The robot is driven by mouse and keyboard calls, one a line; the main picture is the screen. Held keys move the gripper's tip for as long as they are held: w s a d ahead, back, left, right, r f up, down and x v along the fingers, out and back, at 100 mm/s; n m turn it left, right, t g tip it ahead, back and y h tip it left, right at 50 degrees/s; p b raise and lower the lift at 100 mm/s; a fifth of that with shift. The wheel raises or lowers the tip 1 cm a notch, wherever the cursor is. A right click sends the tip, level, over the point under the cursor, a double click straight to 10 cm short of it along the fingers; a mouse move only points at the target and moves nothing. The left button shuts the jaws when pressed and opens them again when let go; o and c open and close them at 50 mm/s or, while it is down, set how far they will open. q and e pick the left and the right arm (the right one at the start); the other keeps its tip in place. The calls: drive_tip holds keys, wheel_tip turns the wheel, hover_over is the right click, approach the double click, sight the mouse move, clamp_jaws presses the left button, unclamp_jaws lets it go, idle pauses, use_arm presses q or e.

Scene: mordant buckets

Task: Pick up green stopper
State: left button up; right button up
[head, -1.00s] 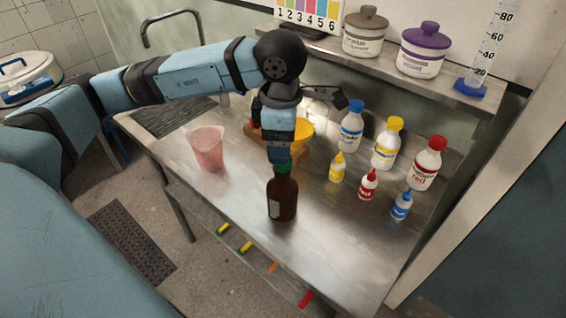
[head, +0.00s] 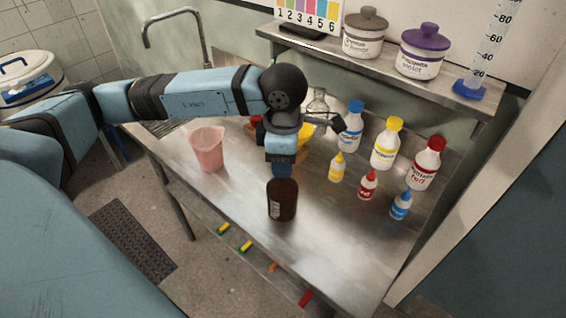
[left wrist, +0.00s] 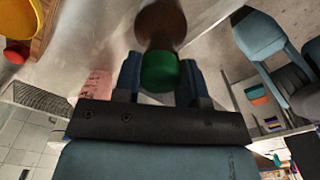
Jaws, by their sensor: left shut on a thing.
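The green stopper (left wrist: 159,72) is between the two fingers of my left gripper (head: 282,170) in the left wrist view. My left gripper is shut on it. In the head view the gripper hides the stopper. The brown bottle (head: 282,203) stands upright on the metal table, directly below the gripper, with a pale label on its side. The bottle (left wrist: 162,25) also shows behind the stopper in the left wrist view. Whether the stopper still sits in the bottle's neck cannot be told. My right gripper is not in view.
A pink beaker (head: 208,150) stands left of the bottle on the metal table (head: 335,225). Several bottles with blue, yellow and red caps, such as the small yellow one (head: 337,168), stand to the right. A shelf (head: 450,90) with jars is behind. The front of the table is clear.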

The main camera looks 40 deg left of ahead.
use_arm(q)
wheel_tip(320, 180, up, 20)
idle(0.6)
wheel_tip(320, 180, up, 5)
drive_tip(key=p, duration=0.4)
idle(0.4)
